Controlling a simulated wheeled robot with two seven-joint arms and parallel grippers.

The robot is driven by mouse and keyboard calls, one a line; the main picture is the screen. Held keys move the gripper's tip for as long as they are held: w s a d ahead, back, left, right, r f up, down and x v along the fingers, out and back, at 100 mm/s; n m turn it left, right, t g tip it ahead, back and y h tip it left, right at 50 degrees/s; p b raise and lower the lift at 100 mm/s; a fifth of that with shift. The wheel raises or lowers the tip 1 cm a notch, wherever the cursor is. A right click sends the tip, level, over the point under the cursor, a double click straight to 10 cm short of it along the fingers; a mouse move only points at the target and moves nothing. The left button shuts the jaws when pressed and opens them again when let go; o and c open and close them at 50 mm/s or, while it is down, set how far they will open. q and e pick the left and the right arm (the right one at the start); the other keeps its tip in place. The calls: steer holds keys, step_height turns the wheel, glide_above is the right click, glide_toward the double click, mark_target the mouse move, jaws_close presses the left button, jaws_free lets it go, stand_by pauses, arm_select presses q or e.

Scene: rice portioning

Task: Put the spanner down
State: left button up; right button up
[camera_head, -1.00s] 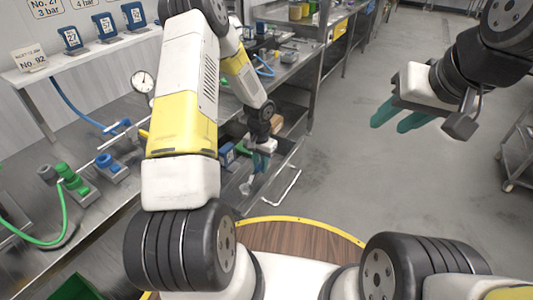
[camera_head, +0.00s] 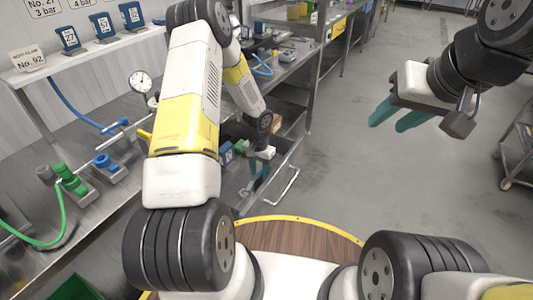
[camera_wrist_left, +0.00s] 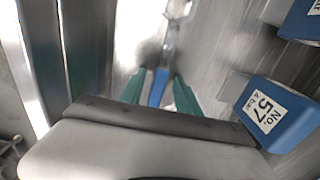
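The spanner shows in the left wrist view as a blue handle (camera_wrist_left: 158,88) between the two teal fingers, with a blurred metal part beyond it. My left gripper (camera_wrist_left: 160,76) appears shut on this handle. In the head view my left gripper (camera_head: 260,170) is low, over the lower shelf or tray (camera_head: 278,172) beside the bench; the spanner is too small to make out clearly there. Whether the spanner touches the surface below cannot be told. My right gripper (camera_head: 394,116) is out at the right over the floor, its teal fingers apart and empty.
A blue block labelled No. 57 (camera_wrist_left: 268,115) stands close to the right of my left gripper in the wrist view. The steel bench (camera_head: 100,215) with green and blue fittings lies to the left. A pressure gauge (camera_head: 139,82) stands behind.

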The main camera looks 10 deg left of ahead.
arm_select(q)
step_height(320, 180, up, 12)
step_height(320, 180, up, 11)
steer(key=t, duration=0.1)
glide_above(259, 173)
steer(key=s, duration=0.2)
steer(key=s+d+r+n+t+h, duration=0.1)
steer(key=s+r+t, duration=0.4)
steer(key=s+r, duration=1.5)
steer(key=shift+s+d+r+n+h, duration=0.3)
steer(key=shift+s+n+h, duration=0.3)
steer(key=shift+s+n, duration=0.55)
